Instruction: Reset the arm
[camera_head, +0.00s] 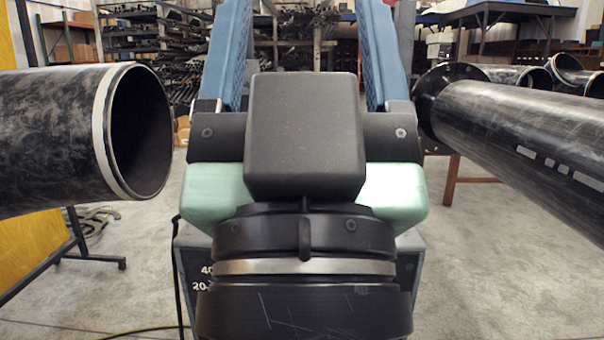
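My gripper (305,12) is in the centre of the view, pointing away from me. Its two long blue fingers stand wide apart, with only the background showing between them, so it is open and empty. The fingertips run to the top edge of the picture. A thick black pipe (48,140) lies to the left, its open end with a pale ring facing right. A black pipe (520,140) with a dark flange (448,85) at its far end lies to the right. My gripper is between the two pipes and appears apart from both.
Shelves (150,50) with many dark parts stand at the back. A dark table (500,10) and more pipes (515,76) are at the back right. A dark metal stand (80,240) is below the left pipe. Concrete floor (490,280) is clear at the lower right.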

